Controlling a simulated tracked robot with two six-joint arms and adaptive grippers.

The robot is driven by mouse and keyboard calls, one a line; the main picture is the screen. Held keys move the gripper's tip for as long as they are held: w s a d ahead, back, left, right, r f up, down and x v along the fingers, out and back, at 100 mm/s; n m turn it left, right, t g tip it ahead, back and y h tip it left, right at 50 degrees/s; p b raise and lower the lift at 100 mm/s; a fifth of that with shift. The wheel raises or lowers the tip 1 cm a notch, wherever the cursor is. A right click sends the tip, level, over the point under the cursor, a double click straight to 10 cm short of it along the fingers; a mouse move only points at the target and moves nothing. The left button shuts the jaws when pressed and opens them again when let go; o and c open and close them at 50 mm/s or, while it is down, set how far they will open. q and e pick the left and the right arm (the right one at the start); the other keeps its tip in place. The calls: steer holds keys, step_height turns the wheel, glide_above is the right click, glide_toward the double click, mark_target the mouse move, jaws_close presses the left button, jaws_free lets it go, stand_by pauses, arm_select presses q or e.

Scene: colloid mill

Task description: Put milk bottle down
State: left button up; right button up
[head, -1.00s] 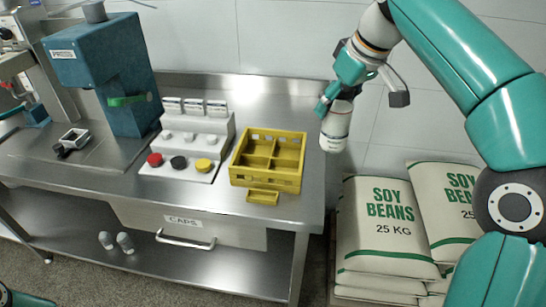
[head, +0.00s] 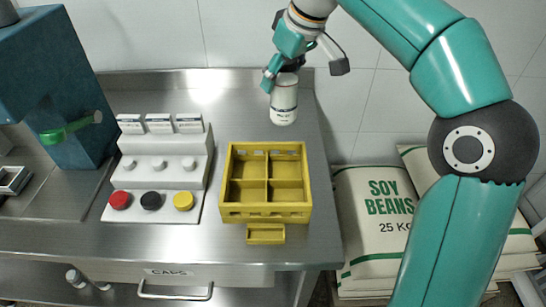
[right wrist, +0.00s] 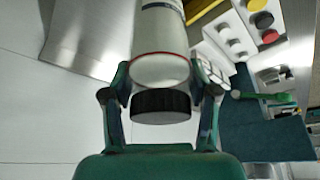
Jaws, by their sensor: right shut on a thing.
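The milk bottle (head: 284,104) is white with a label and hangs upright in my right gripper (head: 281,76). It is in the air over the back right of the steel table, behind the yellow crate in the head view. In the right wrist view the bottle (right wrist: 159,40) has a black cap, and the fingers of my right gripper (right wrist: 160,88) are shut around its capped end. The yellow crate (head: 265,213) has several compartments, which look empty. It stands on the table. My left gripper is not in view.
Left of the crate is a stepped white stand (head: 160,175) with red, black and yellow caps. A blue machine (head: 48,90) with a green handle is farther left. Soy bean sacks (head: 378,215) are stacked right of the table. The steel top (head: 235,105) behind the crate is clear.

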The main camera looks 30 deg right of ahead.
step_height(320, 180, down, 18)
steer(key=b, duration=0.4)
steer(key=shift+s+d, duration=0.25)
steer(key=shift+d, duration=0.05)
steer(key=o, duration=1.4)
steer(key=shift+f, duration=0.1)
steer(key=p+v, duration=0.1)
steer(key=v, duration=1.1)
steer(key=shift+s, duration=0.2)
